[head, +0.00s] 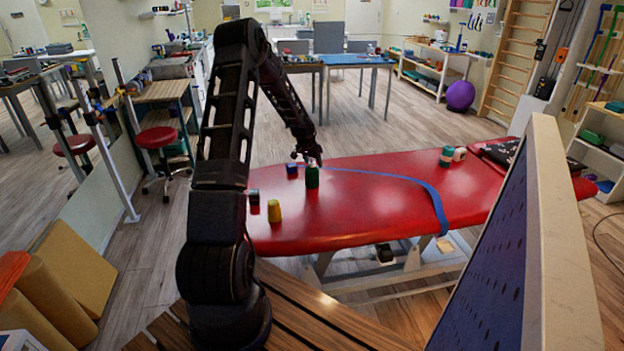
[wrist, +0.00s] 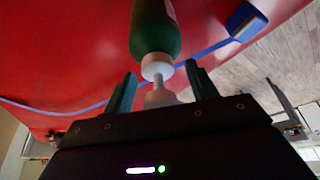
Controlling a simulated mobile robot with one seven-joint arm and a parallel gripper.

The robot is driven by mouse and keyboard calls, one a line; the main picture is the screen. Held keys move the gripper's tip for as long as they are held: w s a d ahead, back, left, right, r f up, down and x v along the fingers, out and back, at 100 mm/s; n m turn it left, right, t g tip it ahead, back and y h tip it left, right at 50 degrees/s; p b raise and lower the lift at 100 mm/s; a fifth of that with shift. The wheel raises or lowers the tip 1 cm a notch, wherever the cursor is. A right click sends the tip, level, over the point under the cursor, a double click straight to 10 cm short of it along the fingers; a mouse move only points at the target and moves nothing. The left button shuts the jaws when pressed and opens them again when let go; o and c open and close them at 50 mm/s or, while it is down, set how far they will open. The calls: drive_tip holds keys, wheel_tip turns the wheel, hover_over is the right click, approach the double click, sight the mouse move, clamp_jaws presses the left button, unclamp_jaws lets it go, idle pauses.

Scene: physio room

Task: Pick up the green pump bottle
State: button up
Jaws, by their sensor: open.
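The green pump bottle (head: 312,179) stands on the red treatment table (head: 370,205), toward its left end. In the wrist view the bottle (wrist: 155,30) shows its dark green body, white collar and pale pump top. My gripper (head: 309,160) is just above the bottle in the head view. In the wrist view my gripper (wrist: 160,74) is open, with one finger on each side of the pump top and collar. The fingers look apart from the bottle, and it is not held. The bottle's base is cut off in the wrist view.
A blue block (head: 292,169) stands just left of the bottle; a yellow cup (head: 274,211) and a dark block (head: 254,197) are nearer. A blue strap (head: 432,198) curves across the table. A green container (head: 446,155) and white roll (head: 460,154) stand farther right.

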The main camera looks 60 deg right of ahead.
drive_tip(key=shift+d+f, duration=0.1)
drive_tip(key=shift+f, duration=0.15)
clamp_jaws()
drive_tip(key=shift+r, duration=0.1)
